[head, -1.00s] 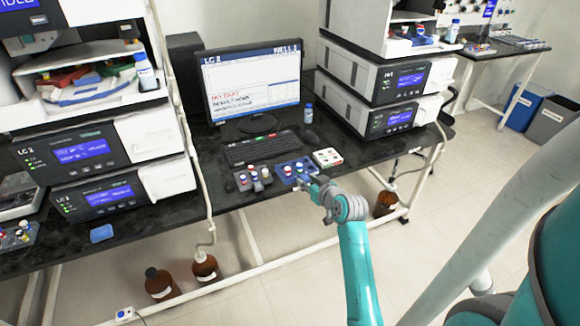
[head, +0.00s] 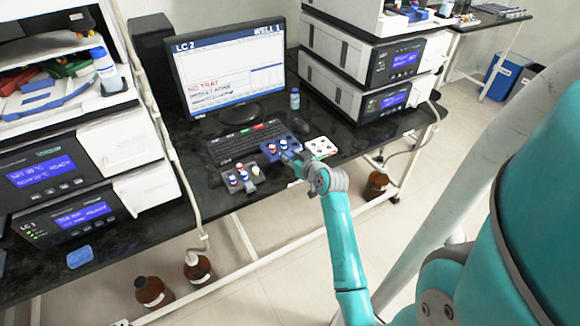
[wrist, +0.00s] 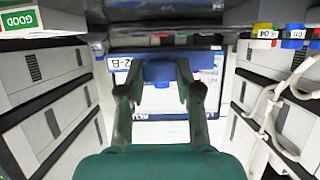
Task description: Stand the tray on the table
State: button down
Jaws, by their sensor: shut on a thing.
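The blue tray (head: 271,154) carries several capped vials and is near the front edge of the black table (head: 190,208), in front of the keyboard. My gripper (head: 296,162) is shut on its near side. In the wrist view, which looks upside down, my gripper's two fingers (wrist: 160,88) close on a blue grip (wrist: 166,73) beside a white label. Whether the tray touches the table or hangs just above it, I cannot tell. My gripper hides part of the tray's near right side.
A grey rack with vials (head: 241,180) stands close left of the tray. A white rack (head: 320,147) stands close right. The keyboard (head: 237,143) and monitor (head: 230,70) are behind, between instrument stacks.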

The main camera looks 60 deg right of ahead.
aim_at(292, 174)
jog(key=shift+f, duration=2.5)
jog(key=shift+f, duration=0.1)
jog(key=c, duration=0.8)
grip_release()
